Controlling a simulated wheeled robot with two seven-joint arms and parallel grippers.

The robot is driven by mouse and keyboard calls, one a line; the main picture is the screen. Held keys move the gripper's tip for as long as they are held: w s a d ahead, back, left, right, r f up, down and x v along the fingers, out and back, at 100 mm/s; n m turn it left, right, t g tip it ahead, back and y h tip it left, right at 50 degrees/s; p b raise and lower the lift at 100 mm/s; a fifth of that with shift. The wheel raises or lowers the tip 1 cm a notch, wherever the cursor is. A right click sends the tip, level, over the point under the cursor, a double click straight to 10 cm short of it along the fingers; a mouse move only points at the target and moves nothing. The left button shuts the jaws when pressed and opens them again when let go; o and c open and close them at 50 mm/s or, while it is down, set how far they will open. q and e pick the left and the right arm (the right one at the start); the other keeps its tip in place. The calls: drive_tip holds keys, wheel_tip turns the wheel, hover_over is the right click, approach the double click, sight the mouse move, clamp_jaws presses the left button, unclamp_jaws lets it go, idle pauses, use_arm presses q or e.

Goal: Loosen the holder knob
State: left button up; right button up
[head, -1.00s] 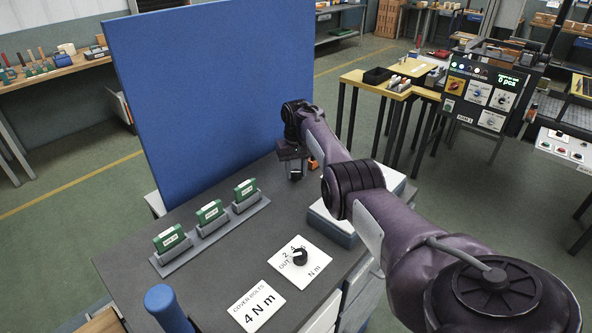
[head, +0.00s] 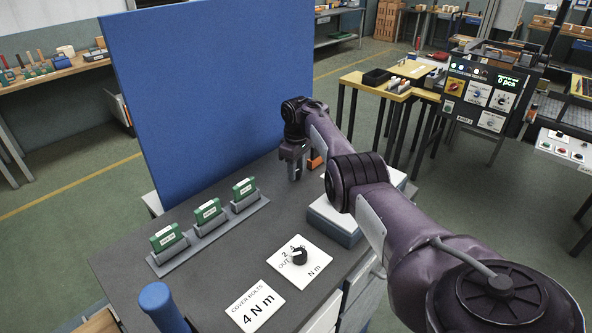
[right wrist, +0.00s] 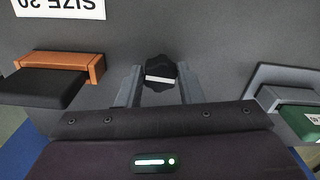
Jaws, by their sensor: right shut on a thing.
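A black lobed knob (right wrist: 160,74) with a white bar mark shows in the right wrist view. It sits between the two grey fingers of my right gripper (right wrist: 158,88), which is shut on it. In the head view my right gripper (head: 296,172) points down at the far part of the grey bench, near the blue panel; the knob cannot be made out there. An orange holder (right wrist: 96,68) with a black block in it stands to one side of the gripper. My left gripper is not in view.
Green boxes (head: 207,211) stand in a grey rack (head: 162,262) on the bench. A blue panel (head: 205,95) stands behind; a blue post (head: 158,297) rises in front.

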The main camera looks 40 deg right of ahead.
idle(0.3)
drive_tip(key=o, duration=1)
drive_tip(key=shift+c, duration=0.2)
drive_tip(key=shift+r, duration=0.1)
wheel_tip(320, 180, up, 8)
drive_tip(key=p, duration=0.7)
drive_tip(key=shift+p, duration=0.4)
drive_tip(key=shift+f, duration=0.2)
drive_tip(key=shift+f, duration=0.1)
